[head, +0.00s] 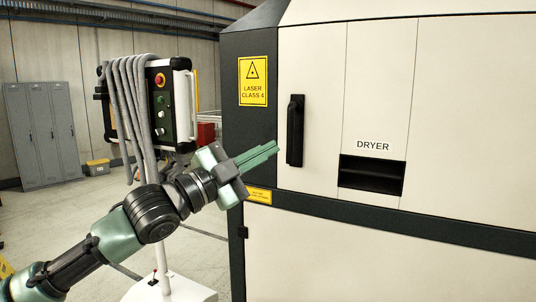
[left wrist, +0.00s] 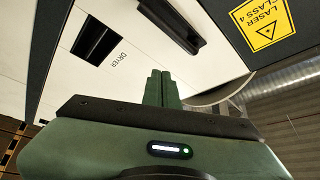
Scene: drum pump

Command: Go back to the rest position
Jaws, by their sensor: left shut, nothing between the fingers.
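My left arm reaches in from the lower left of the head view. My left gripper (head: 276,148) is shut and empty, its green fingers together and pointing right toward the machine's front. The fingertips appear just left of and below the black door handle (head: 295,131); I cannot tell the exact gap in depth. In the left wrist view the gripper (left wrist: 162,74) shows its two fingers side by side, with the handle (left wrist: 172,24) beyond them. My right gripper is in neither view.
The white machine (head: 312,85) with a dark slot (head: 371,175) under the DRYER label fills the right side. A control panel (head: 172,104) with hanging grey hoses stands behind my arm on a white base (head: 190,290). Grey lockers (head: 42,135) stand at the back left. Floor at left is open.

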